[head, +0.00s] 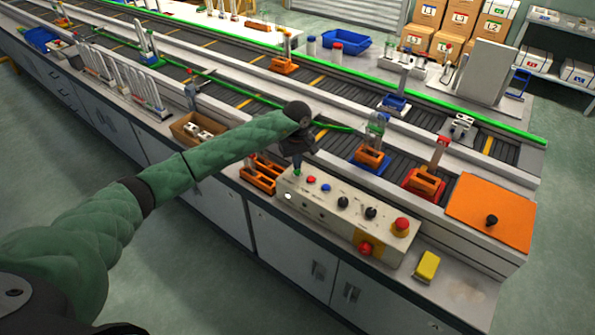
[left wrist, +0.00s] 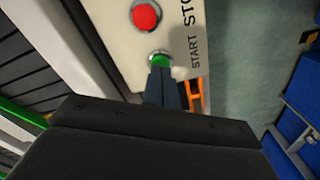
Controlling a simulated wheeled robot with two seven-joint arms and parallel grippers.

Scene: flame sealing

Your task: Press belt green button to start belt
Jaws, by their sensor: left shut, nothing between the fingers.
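The control box (head: 325,212) stands on the bench beside the belt. Its green button (head: 296,173) is at the box's left end, and my left gripper (head: 297,165) is right above it, pointing down. In the left wrist view the green button (left wrist: 160,61) shows at the tips of my shut fingers (left wrist: 160,78), beside the word START. I cannot tell whether the fingertips touch it. A red button (left wrist: 145,15) lies beside it, next to the STOP lettering. My left gripper is shut and empty. My right gripper is not in view.
The box also carries a blue button (head: 326,188), black knobs (head: 343,202) and a red emergency knob (head: 401,224). Orange racks (head: 262,172) stand left of the box, and a yellow object (head: 427,265) lies to its right. The belt (head: 335,140) runs behind.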

